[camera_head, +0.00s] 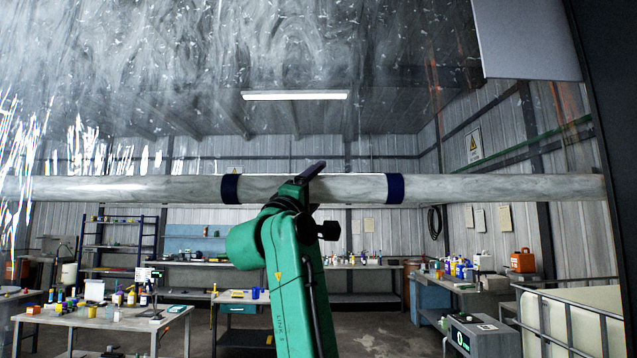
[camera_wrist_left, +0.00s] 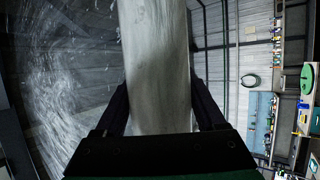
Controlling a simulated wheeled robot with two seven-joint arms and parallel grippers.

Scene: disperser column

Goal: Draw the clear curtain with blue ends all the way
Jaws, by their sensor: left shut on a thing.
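The clear curtain (camera_head: 200,70) hangs across the upper part of the head view as a see-through, streaked sheet. A pale, cloudy bar (camera_head: 500,187) runs level across the view along its lower side, with two dark blue bands (camera_head: 230,188) on it. My left gripper (camera_head: 310,176) is shut on the bar between the bands. In the left wrist view the bar (camera_wrist_left: 155,60) passes between the dark fingers of the left gripper (camera_wrist_left: 160,98), and the streaked curtain (camera_wrist_left: 70,90) shows to the left. The curtain's top edge is out of view. My right gripper is not in view.
Below and beyond the bar is a workshop with a bench (camera_head: 100,317) of bottles, a shelf rack (camera_head: 120,245) and a back bench (camera_head: 340,267). A caged white tank (camera_head: 580,315) stands at right, beside a grey box with a display (camera_head: 485,335). A dark upright edges the far right.

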